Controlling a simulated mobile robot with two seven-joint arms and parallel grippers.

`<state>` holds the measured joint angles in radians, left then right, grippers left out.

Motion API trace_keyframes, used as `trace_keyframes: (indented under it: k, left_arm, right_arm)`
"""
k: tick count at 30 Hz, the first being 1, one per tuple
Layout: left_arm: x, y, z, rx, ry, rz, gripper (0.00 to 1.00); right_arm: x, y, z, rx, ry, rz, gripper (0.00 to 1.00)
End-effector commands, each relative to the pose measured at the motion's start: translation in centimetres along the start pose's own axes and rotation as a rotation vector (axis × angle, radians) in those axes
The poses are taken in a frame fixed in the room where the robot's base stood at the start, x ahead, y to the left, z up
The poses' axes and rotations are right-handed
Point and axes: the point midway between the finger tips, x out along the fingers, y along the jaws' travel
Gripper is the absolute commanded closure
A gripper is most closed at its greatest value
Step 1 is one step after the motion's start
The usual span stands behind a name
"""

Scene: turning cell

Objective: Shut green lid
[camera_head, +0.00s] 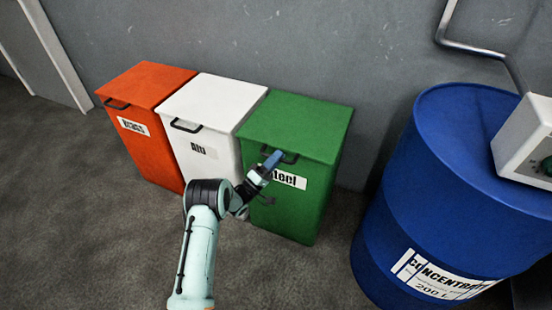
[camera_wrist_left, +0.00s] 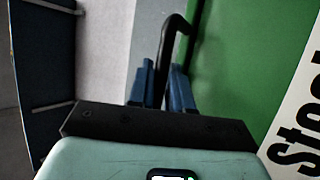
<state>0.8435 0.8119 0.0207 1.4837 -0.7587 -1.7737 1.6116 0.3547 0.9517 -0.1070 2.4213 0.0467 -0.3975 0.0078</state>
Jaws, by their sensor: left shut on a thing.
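The green bin's lid (camera_head: 297,124) lies level on top of the green bin (camera_head: 302,215), and no gap shows under it in the head view. The bin bears a "Steel" label, partly hidden by my arm. My left gripper (camera_head: 272,160) is at the bin's front, shut on the black lid handle (camera_head: 290,159). In the left wrist view the handle (camera_wrist_left: 176,38) runs between the blue fingers of my left gripper (camera_wrist_left: 168,85), with the green surface behind it. My right gripper is not in view.
A white bin (camera_head: 208,104) and a red bin (camera_head: 148,86) stand to the left, lids down. A large blue drum (camera_head: 430,215) stands close on the right, with a pale box (camera_head: 525,140) above it. A grey wall is behind; the floor in front at left is clear.

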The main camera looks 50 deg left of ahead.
Motion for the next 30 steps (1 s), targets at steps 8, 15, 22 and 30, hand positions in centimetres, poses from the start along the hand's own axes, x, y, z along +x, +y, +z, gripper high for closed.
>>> trace_keyframes:
  k: [8, 15, 22, 30]
  left_arm:
    - [-0.2, -0.4, 0.1, -0.005, 0.001, -0.013, 0.60]
    - [-0.8, -0.3, 0.0, -0.004, 0.002, -0.013, 0.60]
    - [-4.9, -0.3, 0.0, -0.005, 0.004, -0.017, 0.60]
    - [-10.8, -0.2, 0.0, -0.005, 0.003, -0.015, 0.60]
  right_arm:
    - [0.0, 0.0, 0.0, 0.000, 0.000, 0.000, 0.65]
    - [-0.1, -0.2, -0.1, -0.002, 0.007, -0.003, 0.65]
    - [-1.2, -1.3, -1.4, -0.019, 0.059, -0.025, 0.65]
    - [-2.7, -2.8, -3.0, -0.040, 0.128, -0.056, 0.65]
